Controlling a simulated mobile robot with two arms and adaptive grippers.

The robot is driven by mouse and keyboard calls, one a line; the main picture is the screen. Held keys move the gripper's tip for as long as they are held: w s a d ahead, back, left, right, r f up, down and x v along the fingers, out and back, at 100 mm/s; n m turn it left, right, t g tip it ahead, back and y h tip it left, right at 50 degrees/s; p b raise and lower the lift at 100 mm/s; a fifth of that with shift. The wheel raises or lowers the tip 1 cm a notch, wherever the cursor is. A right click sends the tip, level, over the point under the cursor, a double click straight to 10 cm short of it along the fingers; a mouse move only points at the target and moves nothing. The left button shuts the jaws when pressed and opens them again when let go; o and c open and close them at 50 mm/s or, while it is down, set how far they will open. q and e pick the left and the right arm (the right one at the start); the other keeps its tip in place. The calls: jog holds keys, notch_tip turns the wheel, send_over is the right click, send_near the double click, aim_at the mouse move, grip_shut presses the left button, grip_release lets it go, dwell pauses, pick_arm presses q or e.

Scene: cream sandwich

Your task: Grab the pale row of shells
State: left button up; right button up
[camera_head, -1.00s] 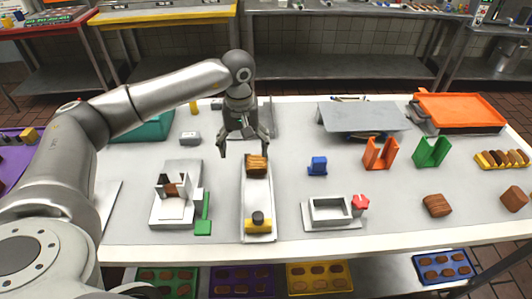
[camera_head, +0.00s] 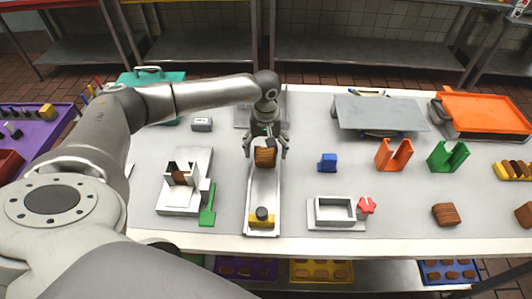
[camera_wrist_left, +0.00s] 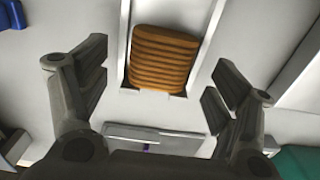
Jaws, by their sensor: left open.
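A row of ridged, light orange-brown shells (camera_head: 265,157) stands at the far end of a long white tray (camera_head: 253,197) in the middle of the table. It also shows in the left wrist view (camera_wrist_left: 163,58), upper middle. My left gripper (camera_head: 266,151) is open at that far end, its fingers on either side of the row in the head view. In the left wrist view my left gripper (camera_wrist_left: 152,95) has spread fingers, clear of the row on both sides. Darker brown rows (camera_head: 445,214) (camera_head: 524,215) lie at the right. My right gripper is not in view.
A yellow block with a dark knob (camera_head: 262,217) sits at the tray's near end. A white fixture with a green handle (camera_head: 208,207) stands left. A blue piece (camera_head: 327,162) and a white frame (camera_head: 335,198) are to the right, with bare table between.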

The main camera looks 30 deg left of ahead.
pick_arm(q)
jog(key=shift+f, duration=1)
jog(key=c, duration=1.1)
